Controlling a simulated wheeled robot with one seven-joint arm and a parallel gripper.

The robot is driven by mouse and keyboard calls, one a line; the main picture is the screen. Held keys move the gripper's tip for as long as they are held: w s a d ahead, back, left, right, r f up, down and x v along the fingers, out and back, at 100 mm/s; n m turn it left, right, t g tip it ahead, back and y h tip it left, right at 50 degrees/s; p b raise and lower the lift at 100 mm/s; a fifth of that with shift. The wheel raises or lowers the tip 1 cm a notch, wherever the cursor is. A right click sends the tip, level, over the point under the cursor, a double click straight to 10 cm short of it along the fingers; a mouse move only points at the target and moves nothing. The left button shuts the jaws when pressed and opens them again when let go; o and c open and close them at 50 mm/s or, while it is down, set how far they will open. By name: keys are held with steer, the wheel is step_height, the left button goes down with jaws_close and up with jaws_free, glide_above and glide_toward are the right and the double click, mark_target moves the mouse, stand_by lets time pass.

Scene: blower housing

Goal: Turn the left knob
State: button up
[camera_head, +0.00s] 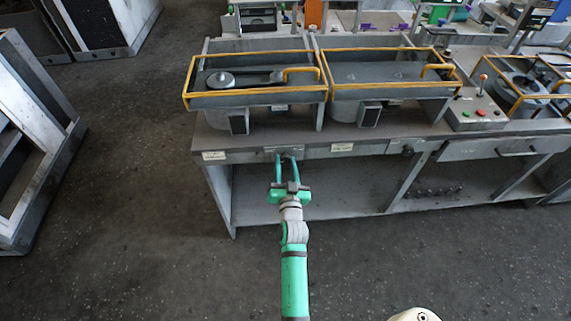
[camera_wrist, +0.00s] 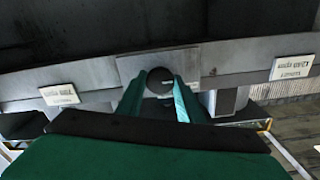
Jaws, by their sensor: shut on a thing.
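The left knob (camera_wrist: 160,80) is a dark round knob on a grey plate on the front edge of the workbench. In the wrist view it sits between the two green fingertips of my gripper (camera_wrist: 158,92), which is shut on it. In the head view my gripper (camera_head: 287,160) reaches up to the bench front with its fingers on either side of the knob's place. The knob itself is too small and hidden to make out there. I cannot tell how far the knob is turned.
A second dark knob (camera_head: 407,150) is on the bench front to the right. White labels (camera_head: 214,155) flank the left knob. Yellow-framed machine housings (camera_head: 255,97) stand on the bench (camera_head: 205,144). A lower shelf (camera_head: 262,202) lies below. The floor (camera_head: 160,230) to the left is clear.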

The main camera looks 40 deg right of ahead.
steer(key=shift+m, duration=1)
steer(key=o, duration=1.1)
steer(key=shift+c, duration=0.2)
steer(key=shift+s, duration=0.1)
steer(key=v, duration=1)
steer(key=shift+s+a, duration=0.25)
